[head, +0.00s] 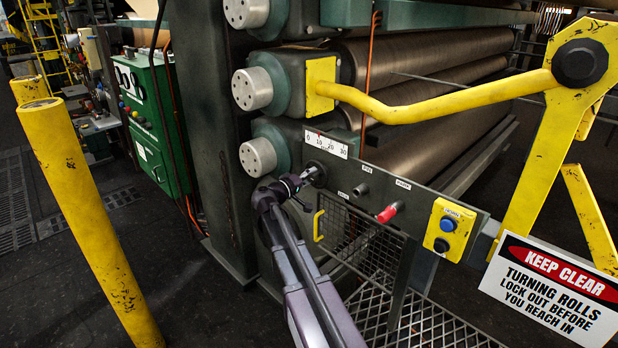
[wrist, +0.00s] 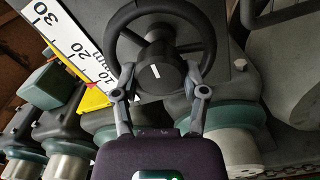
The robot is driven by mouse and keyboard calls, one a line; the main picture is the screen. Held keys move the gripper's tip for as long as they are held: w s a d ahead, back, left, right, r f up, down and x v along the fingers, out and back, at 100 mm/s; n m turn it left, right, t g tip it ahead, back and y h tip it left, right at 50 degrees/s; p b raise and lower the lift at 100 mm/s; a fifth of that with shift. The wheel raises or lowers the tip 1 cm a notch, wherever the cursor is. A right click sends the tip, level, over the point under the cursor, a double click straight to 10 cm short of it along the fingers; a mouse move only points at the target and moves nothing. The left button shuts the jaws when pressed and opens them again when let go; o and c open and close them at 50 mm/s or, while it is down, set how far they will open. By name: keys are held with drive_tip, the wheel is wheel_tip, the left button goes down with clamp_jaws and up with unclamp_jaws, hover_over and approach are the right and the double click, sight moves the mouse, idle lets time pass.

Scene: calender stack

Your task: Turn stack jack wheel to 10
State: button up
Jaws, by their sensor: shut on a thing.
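The stack jack wheel (wrist: 207,32) is a black spoked handwheel with a dark hub (wrist: 157,77) that carries a white mark. My gripper (wrist: 160,76) has a finger on each side of the hub, shut on the wheel. In the head view my gripper (head: 299,186) reaches the wheel (head: 316,173) on the dark panel, and partly hides it. The white scale (head: 326,144) above the wheel reads 0, 10, 20, 30. A small red mark shows at its top edge near the 0 end; its exact reading is too small to tell. The scale (wrist: 67,42) also shows in the wrist view.
A red-tipped lever (head: 389,213) and a yellow button box (head: 449,230) stand right of the wheel. A yellow bent bar (head: 440,103) crosses above. A mesh guard (head: 350,240) lies below, a warning sign (head: 556,290) at lower right, and a yellow post (head: 85,215) at left.

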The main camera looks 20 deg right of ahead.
drive_tip(key=shift+w+d+r+n, duration=0.1)
drive_tip(key=shift+d+n, duration=0.15)
drive_tip(key=shift+n, duration=0.25)
drive_tip(key=o, duration=1)
drive_tip(key=shift+o, duration=0.8)
drive_tip(key=shift+d, duration=0.1)
drive_tip(key=shift+a, duration=0.2)
drive_tip(key=v, duration=1.2)
drive_tip(key=shift+d, duration=0.15)
